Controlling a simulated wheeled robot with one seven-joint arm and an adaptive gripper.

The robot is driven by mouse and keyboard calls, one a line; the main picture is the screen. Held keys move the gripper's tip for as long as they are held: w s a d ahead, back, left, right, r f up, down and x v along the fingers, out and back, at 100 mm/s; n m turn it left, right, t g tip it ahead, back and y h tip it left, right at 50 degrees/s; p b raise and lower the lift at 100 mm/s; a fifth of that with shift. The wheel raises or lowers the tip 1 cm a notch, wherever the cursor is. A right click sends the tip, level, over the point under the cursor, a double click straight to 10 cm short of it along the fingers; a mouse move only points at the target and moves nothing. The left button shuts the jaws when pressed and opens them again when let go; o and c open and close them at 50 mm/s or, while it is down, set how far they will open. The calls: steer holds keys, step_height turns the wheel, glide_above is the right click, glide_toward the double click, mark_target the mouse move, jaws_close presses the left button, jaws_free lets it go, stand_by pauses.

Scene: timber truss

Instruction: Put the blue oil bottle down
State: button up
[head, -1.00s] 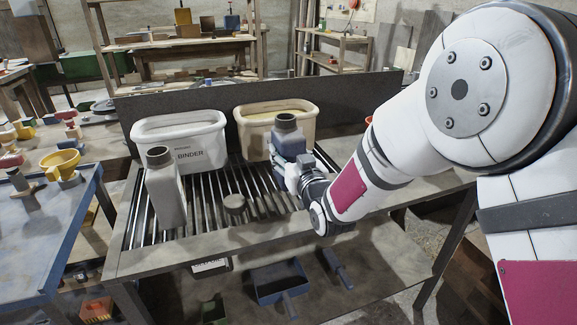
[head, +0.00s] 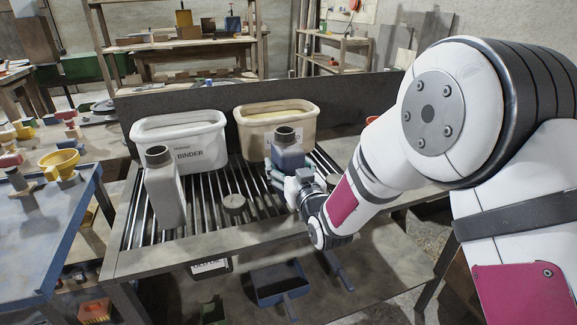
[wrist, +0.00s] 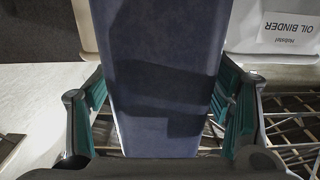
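The blue oil bottle (head: 289,156) is upright with a dark cap, over the right part of the slatted rack in the head view. Its blue side (wrist: 165,75) fills the middle of the wrist view. My gripper (head: 283,180) is shut on the bottle, with a teal finger on each side of it in the wrist view (wrist: 163,105). The bottle's lower part is hidden behind my gripper, so I cannot tell whether its base touches the slats.
Behind are a white binder tub (head: 200,157) and a cream tub (head: 255,128) against a dark back panel (head: 352,97). Bare slats lie between the grey bottle and the puck.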

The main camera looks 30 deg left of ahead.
steer(key=shift+r, duration=0.1)
steer(key=shift+s+d, duration=0.1)
steer(key=shift+d, duration=0.05)
steer(key=p+v, duration=0.1)
steer(key=v, duration=1)
steer(key=shift+s+d, duration=0.2)
steer(key=shift+d, duration=0.05)
